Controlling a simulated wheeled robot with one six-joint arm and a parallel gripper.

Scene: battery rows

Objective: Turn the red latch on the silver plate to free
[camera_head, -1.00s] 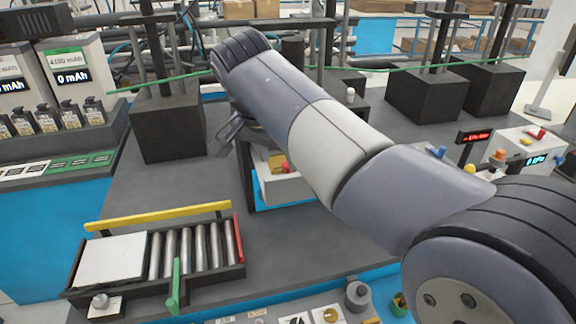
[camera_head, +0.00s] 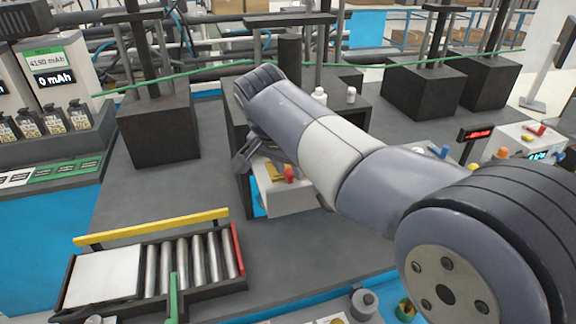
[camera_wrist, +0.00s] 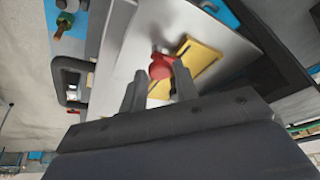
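The red latch (camera_wrist: 161,66) sits on the silver plate (camera_wrist: 140,28) in the wrist view, against a yellow piece (camera_wrist: 199,60). In the head view the red latch (camera_head: 289,175) and the yellow piece (camera_head: 272,171) show on the plate's pale box (camera_head: 292,201), just right of my gripper (camera_head: 246,158). My gripper (camera_wrist: 158,82) is open in the wrist view, its two fingers apart, with the latch between and just past the tips. I cannot tell whether a finger touches the latch. My arm hides part of the box.
A dark housing (camera_head: 238,130) stands around the plate's box. A roller tray (camera_head: 190,262) with a yellow bar (camera_head: 152,228) lies at the front left. A black block (camera_head: 158,130) stands behind on the left. A small red display (camera_head: 478,133) stands on the right. The grey bench between tray and housing is clear.

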